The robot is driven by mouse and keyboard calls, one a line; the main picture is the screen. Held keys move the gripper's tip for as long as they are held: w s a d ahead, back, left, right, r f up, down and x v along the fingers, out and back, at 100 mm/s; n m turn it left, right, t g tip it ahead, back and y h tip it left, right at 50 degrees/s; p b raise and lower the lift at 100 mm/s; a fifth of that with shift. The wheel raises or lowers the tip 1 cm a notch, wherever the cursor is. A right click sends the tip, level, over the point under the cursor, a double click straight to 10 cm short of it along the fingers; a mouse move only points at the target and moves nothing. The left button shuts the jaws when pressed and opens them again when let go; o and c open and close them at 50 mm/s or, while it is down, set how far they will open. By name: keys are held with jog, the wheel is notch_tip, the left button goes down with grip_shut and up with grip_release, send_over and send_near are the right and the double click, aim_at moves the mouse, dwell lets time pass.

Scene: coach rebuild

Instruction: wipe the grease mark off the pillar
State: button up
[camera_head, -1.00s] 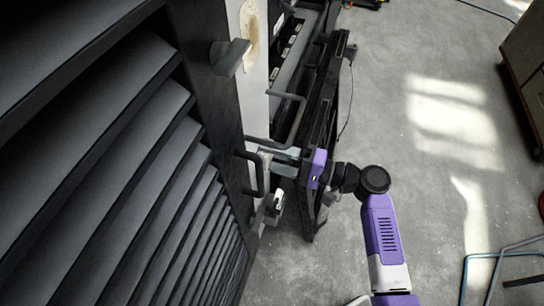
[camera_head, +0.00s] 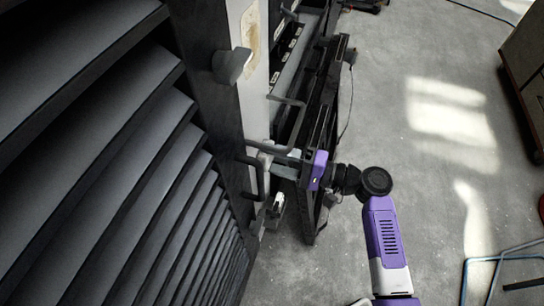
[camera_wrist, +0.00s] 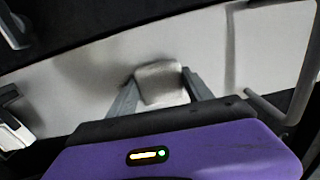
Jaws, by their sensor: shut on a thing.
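The pillar (camera_head: 256,112) is a pale upright strip between the dark louvred panel and the black frame. In the wrist view it is a broad light band (camera_wrist: 75,90). My gripper (camera_wrist: 160,90) is shut on a pale grey-white pad (camera_wrist: 161,84), with one finger on each side. The pad is at the pillar's face; I cannot tell whether it touches. A dark smudge (camera_wrist: 131,77) shows beside and above the pad; it could be the grease mark or shadow. In the head view my gripper (camera_head: 265,150) reaches left to the pillar, and the pad is hard to make out.
A dark louvred panel (camera_head: 110,150) fills the left side. Dark bar handles (camera_head: 252,175) stand out close to my gripper; one shows in the wrist view (camera_wrist: 270,108). A beige patch (camera_head: 250,38) is higher on the pillar. A black frame (camera_head: 322,130) stands close by. Floor is open at right.

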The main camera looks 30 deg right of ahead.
notch_tip(320, 180, down, 8)
jog(key=b, duration=0.6)
dwell(0.5)
jog(key=v, duration=0.6)
dwell(0.5)
jog(key=shift+d, duration=0.15)
jog(key=v, duration=0.2)
jog(key=shift+s+d, duration=0.2)
jog(key=shift+s, duration=0.1)
jog(key=shift+w+a, duration=0.1)
dwell(0.5)
